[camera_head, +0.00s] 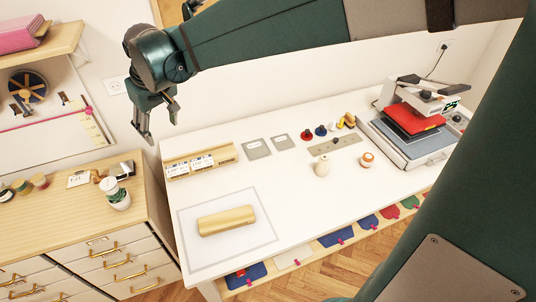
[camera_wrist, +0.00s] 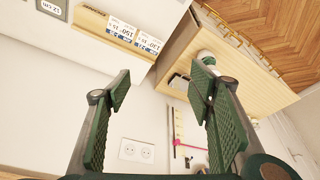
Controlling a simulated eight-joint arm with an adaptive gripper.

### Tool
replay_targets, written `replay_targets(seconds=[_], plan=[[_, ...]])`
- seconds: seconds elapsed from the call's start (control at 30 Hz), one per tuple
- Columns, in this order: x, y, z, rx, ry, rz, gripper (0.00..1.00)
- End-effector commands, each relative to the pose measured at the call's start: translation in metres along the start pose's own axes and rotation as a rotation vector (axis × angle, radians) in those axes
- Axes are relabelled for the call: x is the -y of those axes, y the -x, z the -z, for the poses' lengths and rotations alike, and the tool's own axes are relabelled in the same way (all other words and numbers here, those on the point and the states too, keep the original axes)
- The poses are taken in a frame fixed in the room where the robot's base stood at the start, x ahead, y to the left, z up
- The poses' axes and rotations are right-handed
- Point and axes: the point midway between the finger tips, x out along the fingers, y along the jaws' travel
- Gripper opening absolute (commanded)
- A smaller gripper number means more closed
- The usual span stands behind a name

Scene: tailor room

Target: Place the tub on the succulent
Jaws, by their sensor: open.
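My gripper (camera_head: 160,124) is open and empty, raised in front of the wall near the back left corner of the white table. Its two green pads also show wide apart in the wrist view (camera_wrist: 160,92). A small white and green round item (camera_head: 117,195) stands on the wooden cabinet, below and left of my gripper; part of it shows behind a finger in the wrist view (camera_wrist: 207,58). I cannot tell whether it is the tub or the succulent. I make out no other clear tub or succulent.
The wooden cabinet (camera_head: 128,228) stands left of the white table (camera_head: 287,212). A wooden block (camera_head: 226,221) lies on a grey-edged sheet at the table's front left. A card holder (camera_head: 200,163) stands behind it. A heat press (camera_head: 415,125) occupies the right end. The table's front middle is clear.

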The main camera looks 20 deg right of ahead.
Motion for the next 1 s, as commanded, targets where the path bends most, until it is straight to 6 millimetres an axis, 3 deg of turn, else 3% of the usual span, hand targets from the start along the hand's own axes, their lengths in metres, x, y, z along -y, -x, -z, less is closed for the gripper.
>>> replay_targets(seconds=[0.4,1.0], plan=[[-0.050,0.053,-0.082,-0.066,-0.111,-0.043,0.53],[-0.093,0.096,-0.206,-0.163,-0.262,-0.111,0.53]])
